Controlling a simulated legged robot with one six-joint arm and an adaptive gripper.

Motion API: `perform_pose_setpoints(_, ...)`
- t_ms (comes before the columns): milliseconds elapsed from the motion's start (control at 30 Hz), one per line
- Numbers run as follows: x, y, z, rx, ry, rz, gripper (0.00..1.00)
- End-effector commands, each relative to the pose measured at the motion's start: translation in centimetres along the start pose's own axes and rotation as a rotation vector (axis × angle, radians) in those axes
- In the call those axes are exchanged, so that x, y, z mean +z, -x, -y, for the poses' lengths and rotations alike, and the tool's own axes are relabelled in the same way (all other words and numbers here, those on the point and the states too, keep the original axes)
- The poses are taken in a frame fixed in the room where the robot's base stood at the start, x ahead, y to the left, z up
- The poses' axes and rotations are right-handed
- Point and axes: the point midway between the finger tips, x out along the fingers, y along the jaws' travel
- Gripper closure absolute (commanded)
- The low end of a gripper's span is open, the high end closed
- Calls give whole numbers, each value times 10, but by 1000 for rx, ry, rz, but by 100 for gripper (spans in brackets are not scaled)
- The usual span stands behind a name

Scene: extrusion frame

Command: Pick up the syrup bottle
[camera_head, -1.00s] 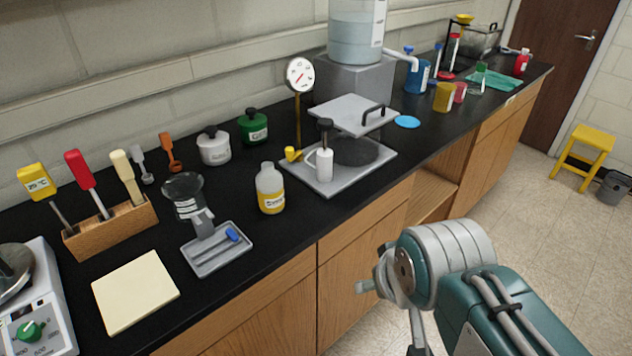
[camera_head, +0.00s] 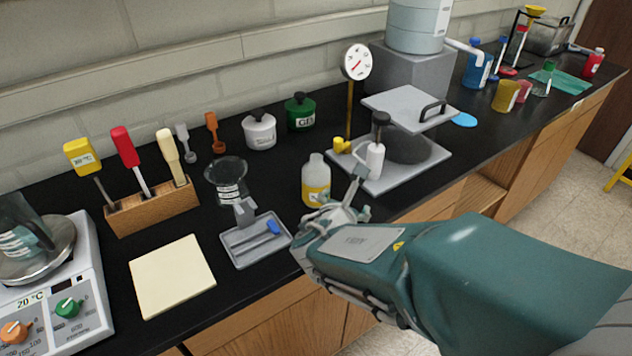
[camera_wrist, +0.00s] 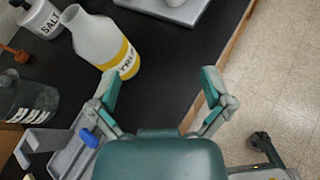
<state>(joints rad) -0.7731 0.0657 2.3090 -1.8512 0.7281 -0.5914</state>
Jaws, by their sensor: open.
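The syrup bottle (camera_head: 315,181) stands upright on the black counter, a pale bottle with a yellow band. In the wrist view the syrup bottle (camera_wrist: 97,40) shows a label with part of "SYRUP" readable, up and left of my gripper. My gripper (camera_head: 345,192) is just right of and in front of the bottle in the head view, partly overlapping its lower edge. In the wrist view my gripper (camera_wrist: 158,77) has its two fingers spread wide with nothing between them. The left fingertip is close to the bottle's lower part; I cannot tell whether they touch.
A grey tray (camera_head: 246,256) with a blue-ended tool lies left of the bottle. A hot plate press (camera_head: 436,158) with a white pump bottle (camera_head: 375,161) stands to the right. A salt jar (camera_head: 260,133) and green jar (camera_head: 300,113) are behind.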

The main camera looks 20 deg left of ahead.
Motion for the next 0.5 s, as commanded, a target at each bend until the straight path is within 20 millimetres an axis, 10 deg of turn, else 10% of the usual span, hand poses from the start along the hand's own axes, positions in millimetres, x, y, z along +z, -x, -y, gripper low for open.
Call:
perform_pose_setpoints(200, -36, 2, -55, 172, 287, 6, 0)
perform_pose_setpoints(500, -39, -38, -66, 181, 309, 7, 0)
